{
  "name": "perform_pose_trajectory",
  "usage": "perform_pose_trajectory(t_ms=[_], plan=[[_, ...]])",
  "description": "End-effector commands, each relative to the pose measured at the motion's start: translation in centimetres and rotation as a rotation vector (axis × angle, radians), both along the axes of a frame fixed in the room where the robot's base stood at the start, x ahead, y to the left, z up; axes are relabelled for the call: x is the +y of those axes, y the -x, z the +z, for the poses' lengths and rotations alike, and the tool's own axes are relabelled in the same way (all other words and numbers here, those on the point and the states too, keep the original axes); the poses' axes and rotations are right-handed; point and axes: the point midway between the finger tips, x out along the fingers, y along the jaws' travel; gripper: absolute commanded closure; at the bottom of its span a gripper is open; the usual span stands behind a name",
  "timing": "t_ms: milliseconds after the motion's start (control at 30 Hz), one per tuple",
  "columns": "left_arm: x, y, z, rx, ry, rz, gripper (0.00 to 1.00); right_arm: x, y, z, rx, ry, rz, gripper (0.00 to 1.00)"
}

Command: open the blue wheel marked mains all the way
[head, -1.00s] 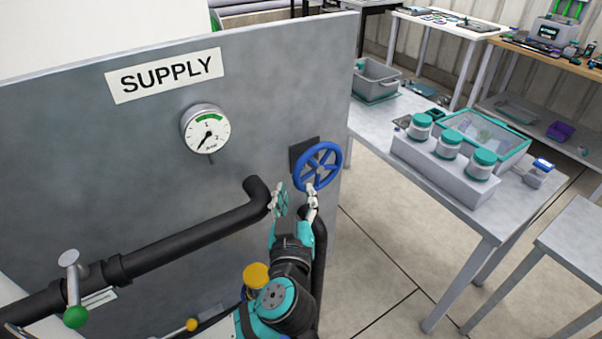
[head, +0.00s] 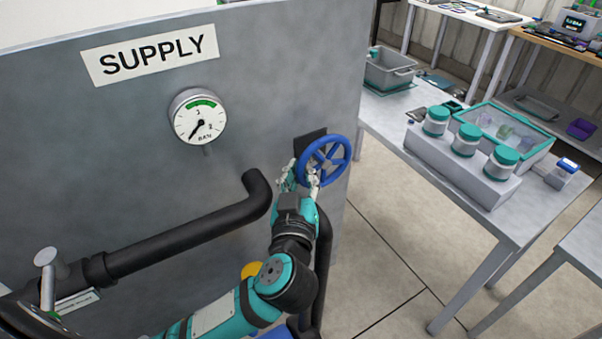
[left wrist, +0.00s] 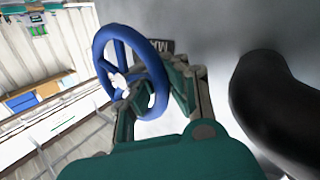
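The blue wheel (head: 325,161) stands on the right part of a grey panel, in front of a dark plate. In the left wrist view the blue wheel (left wrist: 104,65) fills the left middle, and a dark label (left wrist: 161,46) behind it shows only part of its lettering. My left gripper (head: 300,177) is at the wheel's lower left rim. Its fingers are spread, one on each side of the rim in the left wrist view (left wrist: 158,100); whether they touch it I cannot tell. My right gripper is not in view.
A black pipe (head: 190,232) with an elbow end lies close left of my left gripper. A round gauge (head: 198,118) hangs under the SUPPLY sign (head: 151,54), its needle pointing lower left. A table (head: 390,137) with jars stands at the right, beyond open floor.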

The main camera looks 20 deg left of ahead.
Motion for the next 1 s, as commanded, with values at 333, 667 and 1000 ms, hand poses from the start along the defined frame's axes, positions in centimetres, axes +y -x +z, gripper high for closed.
perform_pose_trajectory(t_ms=[333, 667, 1000], plan=[[0.0, 0.0, 0.1, -0.002, 0.003, 0.000, 1.00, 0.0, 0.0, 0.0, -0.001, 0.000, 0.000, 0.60], [0.0, 0.0, 0.0, -0.060, 0.047, -0.001, 1.00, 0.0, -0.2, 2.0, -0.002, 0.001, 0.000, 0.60], [-0.4, -0.4, -2.0, -0.254, 0.197, 0.000, 1.00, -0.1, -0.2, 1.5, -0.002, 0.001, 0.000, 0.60]])
